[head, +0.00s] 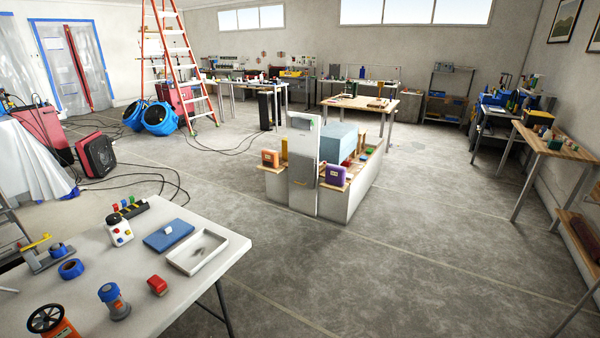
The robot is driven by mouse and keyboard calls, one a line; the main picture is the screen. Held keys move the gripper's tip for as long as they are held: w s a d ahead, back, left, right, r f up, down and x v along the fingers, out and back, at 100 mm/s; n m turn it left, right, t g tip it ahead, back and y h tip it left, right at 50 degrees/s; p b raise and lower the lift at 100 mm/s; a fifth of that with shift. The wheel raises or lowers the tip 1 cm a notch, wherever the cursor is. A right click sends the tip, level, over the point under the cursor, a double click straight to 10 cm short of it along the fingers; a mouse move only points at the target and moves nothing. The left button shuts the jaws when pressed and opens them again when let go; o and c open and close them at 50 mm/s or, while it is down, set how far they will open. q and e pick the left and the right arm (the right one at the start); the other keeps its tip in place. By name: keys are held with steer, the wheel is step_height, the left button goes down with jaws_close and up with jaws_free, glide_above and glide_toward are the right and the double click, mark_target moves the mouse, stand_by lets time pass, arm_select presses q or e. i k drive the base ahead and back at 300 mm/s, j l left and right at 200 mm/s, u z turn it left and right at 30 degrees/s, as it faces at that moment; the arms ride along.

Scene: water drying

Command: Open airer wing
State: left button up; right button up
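I cannot make out a clothes airer or an airer wing in the head view. A grey metal frame part (13,232) shows at the left edge, cut off by the picture, and I cannot tell what it belongs to. Neither of my grippers is in view.
A white table (215,215) with tools and a tray (197,252) fills the lower left. A pale cabinet unit (352,195) stands mid-floor. An orange stepladder (172,60), blue blowers (158,118) and loose cables are behind left. Benches line the right wall. The floor at centre right is clear.

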mark_target(301, 168)
steer(key=i+l+z, duration=0.15)
steer(key=i+z, duration=0.15)
steer(key=i, duration=0.55)
steer(key=i+z, duration=0.3)
steer(key=i, duration=0.55)
steer(key=i+j+u, duration=0.15)
steer(key=i+u, duration=0.2)
steer(key=i, duration=0.3)
steer(key=i+u, duration=0.35)
steer(key=i, duration=0.35)
steer(key=i+l+u, duration=0.35)
steer(key=i, duration=0.3)
steer(key=i+j, duration=0.5)
steer(key=i+j+u, duration=0.1)
steer(key=i+j, duration=0.35)
steer(key=i, duration=0.2)
